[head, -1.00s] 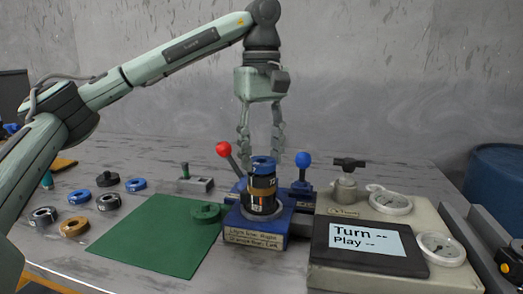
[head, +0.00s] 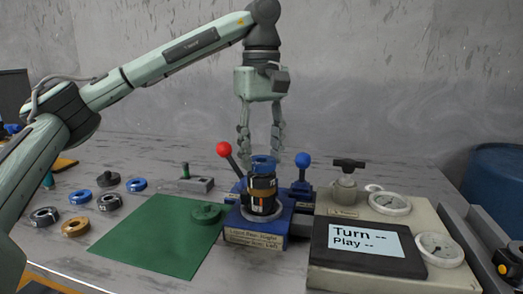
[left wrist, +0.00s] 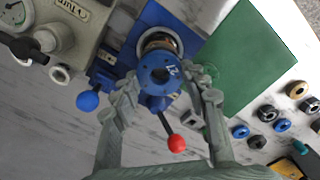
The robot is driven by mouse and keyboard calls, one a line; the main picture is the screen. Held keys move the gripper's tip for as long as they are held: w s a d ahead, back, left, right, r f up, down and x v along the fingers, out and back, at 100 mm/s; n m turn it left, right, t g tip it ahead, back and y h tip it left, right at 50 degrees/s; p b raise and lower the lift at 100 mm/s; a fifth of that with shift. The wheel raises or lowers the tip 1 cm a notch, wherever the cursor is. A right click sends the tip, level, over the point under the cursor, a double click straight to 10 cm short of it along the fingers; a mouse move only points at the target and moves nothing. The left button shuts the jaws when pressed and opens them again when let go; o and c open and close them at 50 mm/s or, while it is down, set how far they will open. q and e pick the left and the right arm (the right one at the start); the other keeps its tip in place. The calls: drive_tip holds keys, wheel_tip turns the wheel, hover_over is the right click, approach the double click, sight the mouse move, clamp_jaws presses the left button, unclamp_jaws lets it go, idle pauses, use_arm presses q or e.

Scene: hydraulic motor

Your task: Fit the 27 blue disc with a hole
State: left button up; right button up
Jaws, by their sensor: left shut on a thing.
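The blue disc with a hole (head: 263,163) is at the top of a dark stack with a gold band (head: 261,190). In the left wrist view the disc (left wrist: 153,76) shows its central hole and a "27" mark. My left gripper (head: 261,150) points down, with a finger on either side of the disc, and is shut on it. Whether the disc touches the stack below is hard to tell. The stack stands in a blue fixture (head: 253,236). My right gripper is not in view.
A red-knobbed lever (head: 224,149) and a blue-knobbed lever (head: 302,159) flank the stack closely. A green mat (head: 150,236) with a green disc (head: 206,212) lies left. Several loose rings lie farther left. A gauge panel with a screen (head: 366,242) stands right.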

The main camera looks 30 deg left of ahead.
use_arm(q)
drive_tip(key=shift+f, duration=0.4)
idle(0.6)
drive_tip(key=o, duration=1.4)
drive_tip(key=o, duration=0.4)
drive_tip(key=shift+r+p, duration=2.2)
drive_tip(key=shift+r, duration=0.25)
